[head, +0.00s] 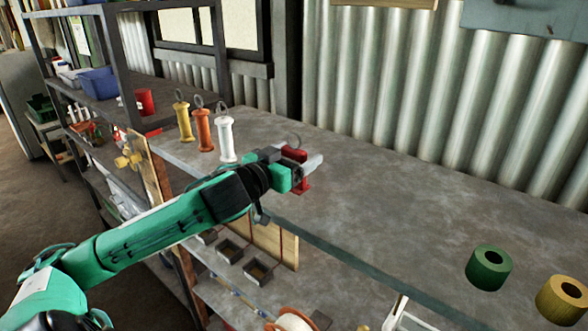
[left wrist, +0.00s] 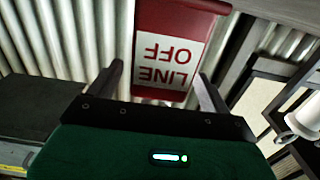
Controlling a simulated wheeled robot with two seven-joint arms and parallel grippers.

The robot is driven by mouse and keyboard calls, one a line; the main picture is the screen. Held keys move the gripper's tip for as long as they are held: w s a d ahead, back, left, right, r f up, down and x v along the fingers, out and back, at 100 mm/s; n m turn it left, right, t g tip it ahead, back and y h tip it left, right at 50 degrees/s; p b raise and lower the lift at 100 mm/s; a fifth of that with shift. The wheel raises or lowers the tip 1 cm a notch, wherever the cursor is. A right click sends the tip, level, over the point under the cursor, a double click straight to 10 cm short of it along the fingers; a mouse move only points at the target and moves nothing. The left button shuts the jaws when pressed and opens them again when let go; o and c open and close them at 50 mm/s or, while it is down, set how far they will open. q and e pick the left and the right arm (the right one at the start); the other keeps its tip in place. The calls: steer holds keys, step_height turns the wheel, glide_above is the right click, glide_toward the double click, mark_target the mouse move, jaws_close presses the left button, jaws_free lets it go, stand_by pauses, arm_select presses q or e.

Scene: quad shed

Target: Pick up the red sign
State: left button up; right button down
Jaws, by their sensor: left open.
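The red sign (head: 303,187) stands on the grey bench top, mostly hidden behind my left gripper in the head view. In the left wrist view the sign (left wrist: 183,20) shows a red border and a white panel reading "LINE OFF", upside down. My left gripper (head: 304,170) is open at the sign. In the left wrist view its two fingers (left wrist: 160,88) lie either side of the sign's panel, with gaps visible. Whether a finger touches it I cannot tell. My right gripper is in neither view.
White (head: 225,138), orange (head: 203,130) and yellow (head: 183,121) ringed posts stand left of the sign. Green (head: 489,268) and yellow (head: 563,300) hollow cylinders sit at the right front. The bench between is clear. A corrugated wall (head: 420,90) stands behind.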

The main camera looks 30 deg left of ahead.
arm_select(q)
steer(key=c, duration=1.1)
step_height(320, 180, up, 20)
